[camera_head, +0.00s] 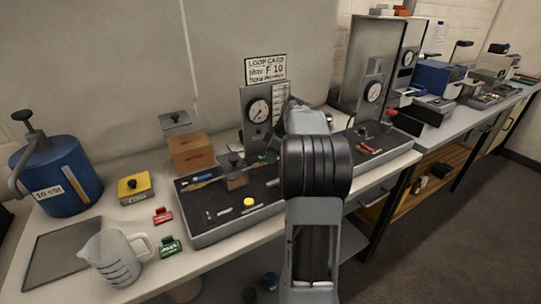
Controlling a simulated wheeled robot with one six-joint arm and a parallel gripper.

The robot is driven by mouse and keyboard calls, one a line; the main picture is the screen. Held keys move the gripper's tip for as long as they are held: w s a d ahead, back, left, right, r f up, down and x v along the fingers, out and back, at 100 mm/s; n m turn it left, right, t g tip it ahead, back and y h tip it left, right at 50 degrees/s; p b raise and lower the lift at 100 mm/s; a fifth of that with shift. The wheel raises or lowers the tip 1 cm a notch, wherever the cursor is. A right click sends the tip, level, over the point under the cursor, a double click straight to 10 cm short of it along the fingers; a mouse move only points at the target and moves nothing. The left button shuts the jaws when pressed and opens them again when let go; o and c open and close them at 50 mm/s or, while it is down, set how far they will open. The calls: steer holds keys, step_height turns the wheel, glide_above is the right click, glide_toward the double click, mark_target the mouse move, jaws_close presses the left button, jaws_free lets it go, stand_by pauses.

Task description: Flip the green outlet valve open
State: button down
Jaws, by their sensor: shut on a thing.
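The green outlet valve (268,157) shows as a small green part at the back of the dark tray rig, just below the gauge panel. My arm covers the area to its right. My gripper (275,143) is at the valve, beyond my wrist, and is shut on it. Its fingertips are small and mostly hidden, so the valve handle's exact angle cannot be told. The gauge panel (256,112) stands upright behind, with a round dial. A card reading "LOOP CARD" and "F 10" is above it.
The grey-rimmed tray (222,232) holds a yellow knob (249,202) and small fittings. Left are a blue pump canister (62,180), a clear jug (110,258), a yellow box (135,188), and red (162,215) and green (170,246) tags. A second gauge rig (372,100) stands right.

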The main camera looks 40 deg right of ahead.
steer(key=n+p, duration=0.1)
steer(key=n, duration=0.1)
steer(key=w+d+n+g+y+p, duration=0.1)
steer(key=n, duration=0.1)
steer(key=shift+w+r, duration=0.15)
steer(key=shift+w+d+n+g+p, duration=0.15)
steer(key=shift+n+g+p, duration=0.15)
steer(key=shift+n+p, duration=0.25)
steer(key=shift+w+a+n+g+p, duration=0.1)
steer(key=shift+w+n+g+p, duration=0.2)
steer(key=shift+n, duration=0.5)
steer(key=shift+w+d+n+g+p, duration=0.1)
steer(key=shift+n+g+p, duration=0.2)
steer(key=shift+n+p, duration=0.3)
steer(key=c, duration=1.1)
jaws_free()
steer(key=p+v, duration=0.3)
steer(key=v, duration=1)
steer(key=shift+d+r, duration=0.15)
steer(key=shift+d, duration=0.3)
